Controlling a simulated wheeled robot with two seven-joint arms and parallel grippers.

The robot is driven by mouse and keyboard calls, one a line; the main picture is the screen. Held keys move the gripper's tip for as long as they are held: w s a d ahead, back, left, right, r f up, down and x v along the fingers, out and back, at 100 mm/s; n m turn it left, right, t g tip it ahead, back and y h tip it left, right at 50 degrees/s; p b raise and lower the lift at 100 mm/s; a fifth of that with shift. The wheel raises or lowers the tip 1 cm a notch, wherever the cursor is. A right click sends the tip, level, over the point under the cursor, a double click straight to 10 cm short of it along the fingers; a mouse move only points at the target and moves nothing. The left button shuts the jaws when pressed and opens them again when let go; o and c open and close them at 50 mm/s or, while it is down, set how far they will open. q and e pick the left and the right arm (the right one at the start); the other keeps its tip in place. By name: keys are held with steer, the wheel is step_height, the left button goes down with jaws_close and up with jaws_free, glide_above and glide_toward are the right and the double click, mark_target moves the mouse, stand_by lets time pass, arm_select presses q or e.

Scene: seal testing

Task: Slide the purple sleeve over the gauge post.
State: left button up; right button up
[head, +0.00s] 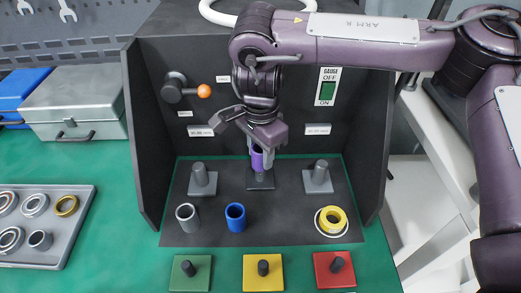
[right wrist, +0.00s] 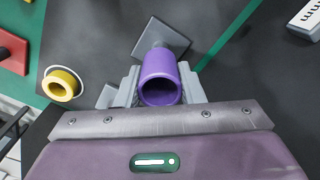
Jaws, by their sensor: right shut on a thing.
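The purple sleeve (head: 257,160) is held upright in my right gripper (head: 262,150), inside the dark booth. In the right wrist view the sleeve (right wrist: 160,80) sits between the two grey fingers (right wrist: 160,90), its open end facing the camera. Directly below it is the middle grey post on a square base (head: 261,180); the base also shows in the right wrist view (right wrist: 178,42). The sleeve hides most of that post, so I cannot tell whether its lower end is around the post or just above it. My left gripper is not in view.
Grey posts on square bases stand left (head: 200,180) and right (head: 318,180) of the middle one. A grey sleeve (head: 187,217), a blue sleeve (head: 235,217) and a yellow ring-like part (head: 332,220) stand in front. Booth walls (head: 150,140) close both sides.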

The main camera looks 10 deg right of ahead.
steer(key=shift+f, duration=0.85)
steer(key=shift+f, duration=0.15)
steer(key=shift+f+b, duration=0.3)
steer(key=shift+f, duration=0.15)
steer(key=shift+s+d+f, duration=0.1)
steer(key=shift+f, duration=0.95)
stand_by(0.9)
steer(key=o, duration=0.8)
steer(key=shift+c, duration=0.2)
steer(key=o, duration=0.4)
steer(key=shift+s+d, duration=0.1)
steer(key=shift+d, duration=0.05)
